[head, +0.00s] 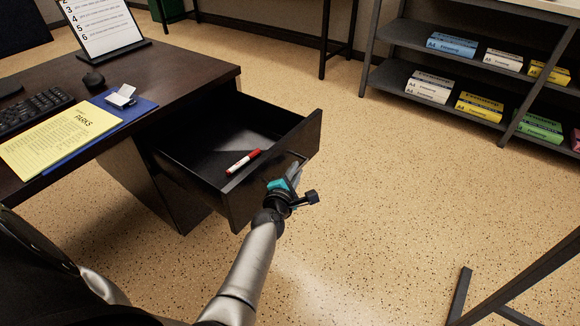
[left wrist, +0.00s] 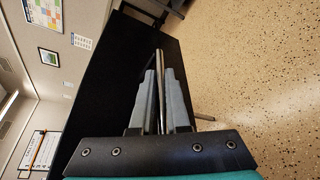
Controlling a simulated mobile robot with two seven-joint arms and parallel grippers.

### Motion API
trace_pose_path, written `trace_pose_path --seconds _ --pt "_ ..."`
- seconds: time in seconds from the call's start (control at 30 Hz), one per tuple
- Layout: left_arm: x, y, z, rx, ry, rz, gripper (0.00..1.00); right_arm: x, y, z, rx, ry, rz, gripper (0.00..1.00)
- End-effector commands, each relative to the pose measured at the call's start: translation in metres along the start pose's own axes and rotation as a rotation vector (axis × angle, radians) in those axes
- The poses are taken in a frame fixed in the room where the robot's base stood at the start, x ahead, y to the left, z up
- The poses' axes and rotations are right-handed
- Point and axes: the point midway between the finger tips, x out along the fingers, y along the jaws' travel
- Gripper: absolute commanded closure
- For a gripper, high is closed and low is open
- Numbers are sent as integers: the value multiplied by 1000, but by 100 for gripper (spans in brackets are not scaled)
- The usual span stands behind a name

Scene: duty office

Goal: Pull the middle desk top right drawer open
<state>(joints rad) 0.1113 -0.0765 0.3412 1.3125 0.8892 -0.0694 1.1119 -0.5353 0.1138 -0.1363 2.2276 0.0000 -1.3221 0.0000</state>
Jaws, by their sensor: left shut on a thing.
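The top right drawer (head: 215,150) of the dark desk (head: 190,68) stands well open, pulled out toward the right of the head view. A red and white marker (head: 243,161) lies inside it near the front. My left gripper (head: 290,177) is at the outside of the drawer front (head: 275,172). In the left wrist view its two grey fingers (left wrist: 161,100) are closed around the thin metal handle (left wrist: 160,62), which runs between them. The dark drawer front (left wrist: 112,85) fills the area beside the fingers. My right gripper does not show.
On the desk are a yellow sheet (head: 62,138), a blue folder (head: 130,108), a keyboard (head: 32,107), a mouse (head: 93,79) and a sign stand (head: 103,30). Shelves with paper packs (head: 430,87) stand at the back right. The floor (head: 400,200) right of the drawer is clear.

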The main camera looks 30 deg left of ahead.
Motion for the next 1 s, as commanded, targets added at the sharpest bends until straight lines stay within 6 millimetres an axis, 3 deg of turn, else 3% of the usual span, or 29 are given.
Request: trace_pose_path --seconds 0.5,0.53,0.77,1.0 --pt "-2 -3 4 -1 -1 -1 100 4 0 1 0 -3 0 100" --pt "-2 -3 4 -1 -1 -1 84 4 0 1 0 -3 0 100" --pt "-2 -3 4 -1 0 0 58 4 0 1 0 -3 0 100" --pt "-2 -3 4 -1 0 0 56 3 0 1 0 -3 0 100"
